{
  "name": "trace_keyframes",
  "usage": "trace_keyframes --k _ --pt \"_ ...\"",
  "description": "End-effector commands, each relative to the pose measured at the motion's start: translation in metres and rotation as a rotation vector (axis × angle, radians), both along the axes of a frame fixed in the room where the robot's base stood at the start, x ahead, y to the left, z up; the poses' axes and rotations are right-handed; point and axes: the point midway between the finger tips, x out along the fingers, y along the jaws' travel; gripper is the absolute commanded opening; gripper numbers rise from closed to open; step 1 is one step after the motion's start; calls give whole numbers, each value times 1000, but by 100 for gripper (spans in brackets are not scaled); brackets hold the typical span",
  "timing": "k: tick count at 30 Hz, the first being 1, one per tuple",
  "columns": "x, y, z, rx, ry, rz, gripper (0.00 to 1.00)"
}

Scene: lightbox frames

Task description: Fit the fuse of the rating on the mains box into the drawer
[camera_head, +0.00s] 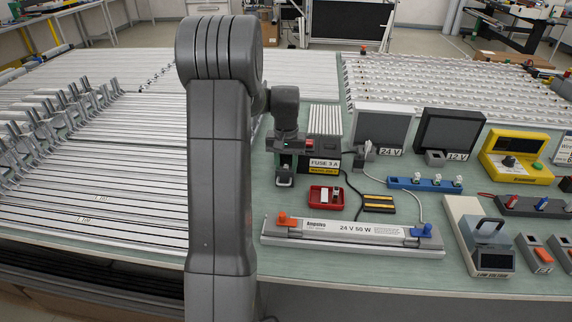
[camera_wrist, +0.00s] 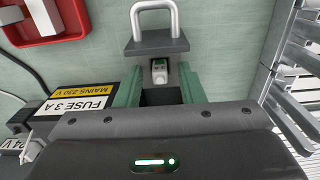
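The mains box (camera_head: 322,160) carries a label reading FUSE 3 A, MAINS 230 V; the label also shows in the wrist view (camera_wrist: 82,98). A dark plate (camera_wrist: 157,44) with a pale metal handle (camera_wrist: 153,8) appears to be the drawer front. A small white and green piece (camera_wrist: 160,70) is just behind it. My gripper (camera_wrist: 160,82) is over the drawer with its green fingers apart on either side of this piece. I cannot tell whether it is seated in the drawer. The red tray (camera_head: 326,207) holds pale fuses (camera_wrist: 42,15).
A long 24 V 60 W unit (camera_head: 350,232) lies in front of the tray. A blue strip (camera_head: 425,186), 24 V and 12 V boxes and a yellow device (camera_head: 515,160) stand to the right. Metal rails and clamps fill the left. Cables cross the green mat.

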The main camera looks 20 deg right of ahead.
Motion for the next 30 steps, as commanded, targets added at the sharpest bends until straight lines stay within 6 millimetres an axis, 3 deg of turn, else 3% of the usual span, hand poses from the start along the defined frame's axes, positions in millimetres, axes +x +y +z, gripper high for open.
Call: trace_keyframes --k 5,12,18,30 --pt "1 0 27 -3 -4 0 35" --pt "1 0 79 -2 -3 0 35" --pt "1 -1 110 -2 -3 0 35" --pt "0 0 120 -1 -1 0 35"
